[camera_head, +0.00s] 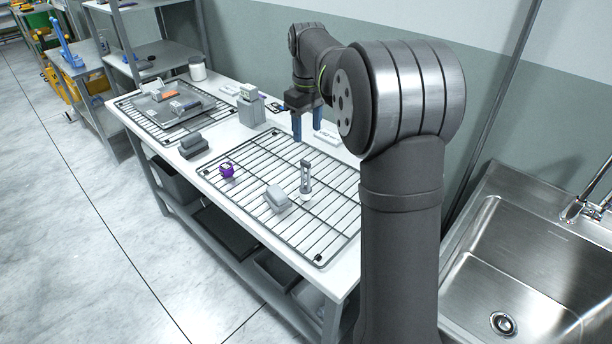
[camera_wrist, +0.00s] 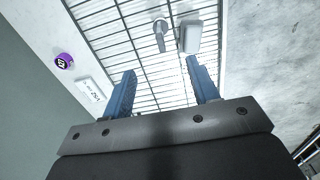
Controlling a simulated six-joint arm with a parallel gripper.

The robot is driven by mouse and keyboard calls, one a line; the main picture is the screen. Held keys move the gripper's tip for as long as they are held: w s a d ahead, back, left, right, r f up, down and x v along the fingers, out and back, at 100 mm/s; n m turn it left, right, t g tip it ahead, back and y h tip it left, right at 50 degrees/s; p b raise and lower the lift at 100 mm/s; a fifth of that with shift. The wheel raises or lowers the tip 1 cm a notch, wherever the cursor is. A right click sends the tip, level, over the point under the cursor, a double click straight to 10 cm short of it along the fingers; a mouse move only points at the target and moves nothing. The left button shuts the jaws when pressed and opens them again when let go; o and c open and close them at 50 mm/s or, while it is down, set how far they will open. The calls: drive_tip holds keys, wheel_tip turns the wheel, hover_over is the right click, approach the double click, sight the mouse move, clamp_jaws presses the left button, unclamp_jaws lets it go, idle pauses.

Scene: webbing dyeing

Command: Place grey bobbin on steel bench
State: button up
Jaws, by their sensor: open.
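I cannot tell for sure which thing is the grey bobbin. A rounded grey block (camera_head: 277,198) lies on the wire rack, and it also shows in the wrist view (camera_wrist: 190,38). A taller grey piece with a pale base (camera_head: 306,178) stands beside it; the wrist view shows it too (camera_wrist: 160,35). The bench (camera_head: 340,287) has a pale top and grey legs. My gripper (camera_head: 307,128) hangs above the back of the bench. Its blue fingers are apart and empty in the wrist view (camera_wrist: 160,68).
A purple round thing (camera_head: 227,170) sits on the wire rack (camera_head: 250,207). Another purple thing (camera_wrist: 63,61) is near a white label card (camera_wrist: 92,90). Grey blocks (camera_head: 193,147), a grey box (camera_head: 251,109) and a tray (camera_head: 172,106) stand further left. A sink (camera_head: 505,275) is at right.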

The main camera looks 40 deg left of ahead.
drive_tip(key=s+d+f+n+t+h, duration=0.3)
drive_tip(key=s+f+n+t+h, duration=0.2)
drive_tip(key=s+f+n+t, duration=0.3)
drive_tip(key=s+a+f+n+t+y, duration=0.3)
drive_tip(key=s+n+t+y, duration=0.3)
drive_tip(key=n, duration=0.4)
drive_tip(key=shift+t+h, duration=0.3)
drive_tip(key=shift+h, duration=0.2)
drive_tip(key=x, duration=1.6)
drive_tip(key=shift+w+a, duration=0.25)
drive_tip(key=shift+a, duration=0.05)
clamp_jaws()
